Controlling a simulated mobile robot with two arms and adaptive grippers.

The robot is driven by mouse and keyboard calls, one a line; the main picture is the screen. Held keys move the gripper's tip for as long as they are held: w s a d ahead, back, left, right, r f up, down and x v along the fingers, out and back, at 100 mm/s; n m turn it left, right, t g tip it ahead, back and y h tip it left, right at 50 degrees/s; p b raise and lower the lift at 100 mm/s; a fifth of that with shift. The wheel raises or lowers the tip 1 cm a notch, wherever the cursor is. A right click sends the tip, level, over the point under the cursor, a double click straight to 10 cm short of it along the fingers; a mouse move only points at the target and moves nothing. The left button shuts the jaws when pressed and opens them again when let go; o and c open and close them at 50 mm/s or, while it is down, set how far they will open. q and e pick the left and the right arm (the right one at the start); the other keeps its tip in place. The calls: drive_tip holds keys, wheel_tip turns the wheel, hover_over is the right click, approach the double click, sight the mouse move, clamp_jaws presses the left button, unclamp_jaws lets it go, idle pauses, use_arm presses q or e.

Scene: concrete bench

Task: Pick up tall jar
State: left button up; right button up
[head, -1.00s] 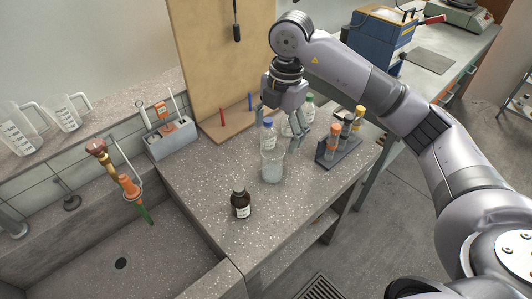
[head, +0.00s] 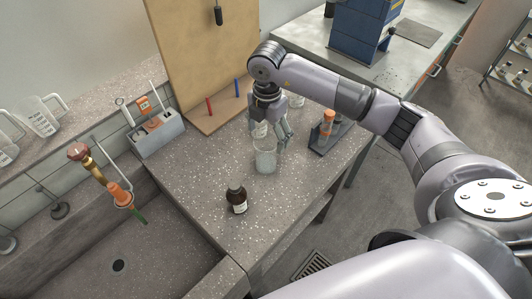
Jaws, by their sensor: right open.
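No object is marked as the tall jar; the likeliest are two upright clear bottles with white labels. The nearer bottle (head: 259,130) stands just behind a clear glass beaker (head: 265,160). The farther bottle (head: 297,100) is partly covered by my right arm. My right gripper (head: 272,130) is open and points down at the nearer bottle, hiding its cap. One finger hangs to the right of that bottle, near the beaker rim. I cannot tell whether the fingers touch the glass. My left gripper is out of the picture.
A wooden board (head: 205,60) stands behind, and a sink (head: 125,255) lies left. The bench between brown bottle and rack is clear.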

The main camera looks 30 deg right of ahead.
sight(266, 148)
drive_tip(key=shift+s+f, duration=0.1)
drive_tip(key=shift+f, duration=0.4)
wheel_tip(266, 148, down, 4)
drive_tip(key=shift+a+f+p, duration=0.15)
drive_tip(key=shift+f+p, duration=0.1)
drive_tip(key=shift+p, duration=0.8)
drive_tip(key=shift+f, duration=0.25)
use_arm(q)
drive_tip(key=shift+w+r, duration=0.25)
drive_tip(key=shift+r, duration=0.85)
use_arm(e)
drive_tip(key=shift+c, duration=0.4)
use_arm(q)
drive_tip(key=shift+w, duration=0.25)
use_arm(e)
drive_tip(key=c, duration=1.3)
